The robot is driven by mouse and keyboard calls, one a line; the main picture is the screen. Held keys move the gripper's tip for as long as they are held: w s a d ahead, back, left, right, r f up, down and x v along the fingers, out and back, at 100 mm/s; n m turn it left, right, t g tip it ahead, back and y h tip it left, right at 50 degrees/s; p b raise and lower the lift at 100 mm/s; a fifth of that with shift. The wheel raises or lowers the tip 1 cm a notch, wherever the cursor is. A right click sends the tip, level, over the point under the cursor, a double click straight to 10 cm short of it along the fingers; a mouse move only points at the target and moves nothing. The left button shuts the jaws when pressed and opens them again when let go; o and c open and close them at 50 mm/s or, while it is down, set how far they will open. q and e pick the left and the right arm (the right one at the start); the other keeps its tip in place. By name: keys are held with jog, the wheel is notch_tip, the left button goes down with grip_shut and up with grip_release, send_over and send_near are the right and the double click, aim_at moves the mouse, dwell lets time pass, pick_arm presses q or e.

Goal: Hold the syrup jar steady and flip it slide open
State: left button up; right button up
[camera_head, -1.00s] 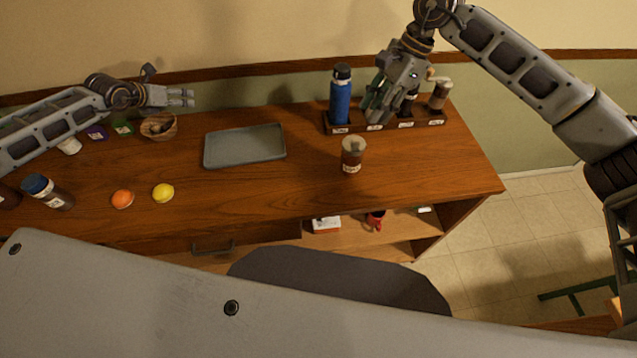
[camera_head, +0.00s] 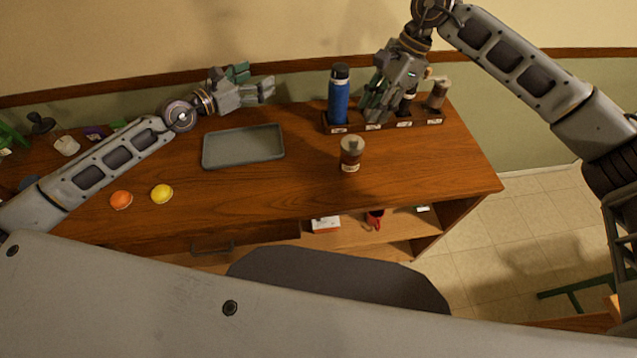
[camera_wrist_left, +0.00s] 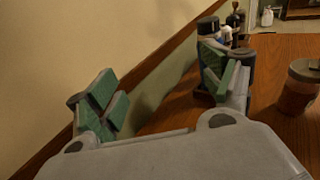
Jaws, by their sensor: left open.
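The syrup jar (camera_head: 351,155), brown with a grey lid and a pale label, stands upright on the wooden counter right of the tray. It also shows at the right edge of the left wrist view (camera_wrist_left: 298,88). I cannot make out whether its lid slide is open. My left gripper (camera_head: 258,86) is open and empty, above the back of the tray, to the left of and apart from the jar. Its spread green pads show in the left wrist view (camera_wrist_left: 165,95). My right gripper (camera_head: 378,103) is at the dark rack behind the jar; its fingertips are unclear.
The rack (camera_head: 338,129) holds a blue bottle (camera_head: 339,95) and a brown jar (camera_head: 437,94). A grey tray (camera_head: 243,147) lies left of the syrup jar. An orange ball (camera_head: 121,200) and a yellow ball (camera_head: 162,194) lie front left.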

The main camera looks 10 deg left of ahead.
pick_arm(q)
jog(key=s+d+r+m+t+h, duration=0.1)
jog(key=s+d, duration=0.1)
jog(key=d, duration=0.4)
jog(key=n, duration=0.1)
send_near(351, 154)
jog(key=a+f, duration=0.2)
jog(key=f, duration=0.1)
jog(key=shift+w+a+f, duration=0.1)
jog(key=shift+w+f, duration=0.1)
jog(key=shift+w, duration=0.2)
jog(key=shift+s+d+f, duration=0.3)
jog(key=shift+s+f, duration=0.05)
jog(key=shift+s, duration=0.1)
jog(key=shift+w, duration=0.2)
jog(key=shift+x, duration=6.75)
jog(key=shift+a, duration=0.1)
jog(key=shift+c, duration=0.4)
